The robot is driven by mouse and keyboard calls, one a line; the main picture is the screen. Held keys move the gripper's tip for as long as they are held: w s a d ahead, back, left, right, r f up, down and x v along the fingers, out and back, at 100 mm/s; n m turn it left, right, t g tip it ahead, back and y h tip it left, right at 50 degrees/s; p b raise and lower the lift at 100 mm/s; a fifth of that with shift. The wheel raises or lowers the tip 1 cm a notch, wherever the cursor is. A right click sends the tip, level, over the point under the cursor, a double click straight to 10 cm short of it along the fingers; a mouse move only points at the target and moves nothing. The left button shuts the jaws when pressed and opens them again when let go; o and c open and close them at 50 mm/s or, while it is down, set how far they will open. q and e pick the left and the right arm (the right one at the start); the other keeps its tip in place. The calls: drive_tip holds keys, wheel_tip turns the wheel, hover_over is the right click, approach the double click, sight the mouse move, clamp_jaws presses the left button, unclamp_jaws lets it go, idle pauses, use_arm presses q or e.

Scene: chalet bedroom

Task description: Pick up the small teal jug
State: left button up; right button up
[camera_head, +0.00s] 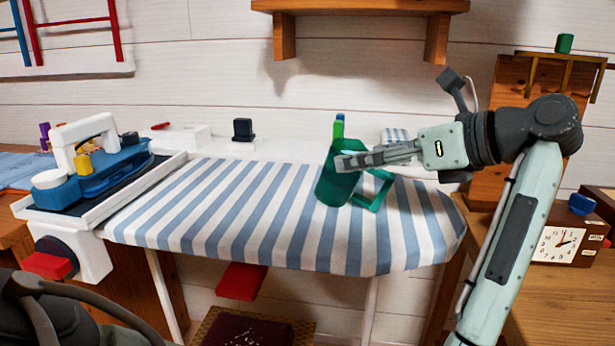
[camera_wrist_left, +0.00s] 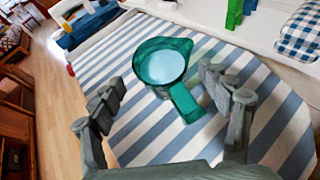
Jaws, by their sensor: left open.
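The small teal jug (camera_head: 332,189) stands on the striped ironing board (camera_head: 235,232), with its square handle to the right. In the left wrist view, I look down into the open mouth of the jug (camera_wrist_left: 163,66), and its handle points toward me. My left gripper (camera_head: 362,159) reaches in from the right in the head view, and its fingers overlap the top of the jug there. In the left wrist view, my left gripper (camera_wrist_left: 160,85) is open, its fingers spread to both sides of the handle. Contact with the jug cannot be told. My right gripper is not seen.
A blue and white iron (camera_head: 95,165) stands at the board's left end. A green bottle-like thing (camera_head: 338,130) and a black block (camera_head: 243,130) are behind the board. A checked cushion (camera_wrist_left: 300,32) lies at the back right. A clock (camera_head: 558,245) stands at right. The board's middle is clear.

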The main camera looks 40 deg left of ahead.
sight(333, 164)
use_arm(q)
drive_tip(key=shift+a+f, duration=0.15)
drive_tip(key=shift+a, duration=0.25)
drive_tip(key=x, duration=0.4)
drive_tip(key=p+x, duration=0.1)
drive_tip(key=x, duration=0.2)
drive_tip(key=shift+w+d+f, duration=0.1)
drive_tip(key=shift+d+f, duration=0.1)
drive_tip(key=shift+f, duration=0.1)
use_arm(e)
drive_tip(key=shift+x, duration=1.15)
use_arm(q)
drive_tip(key=shift+c, duration=0.3)
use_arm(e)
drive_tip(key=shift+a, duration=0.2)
use_arm(q)
drive_tip(key=c, duration=1.5)
drive_tip(key=shift+r, duration=0.2)
drive_tip(key=shift+c, duration=0.2)
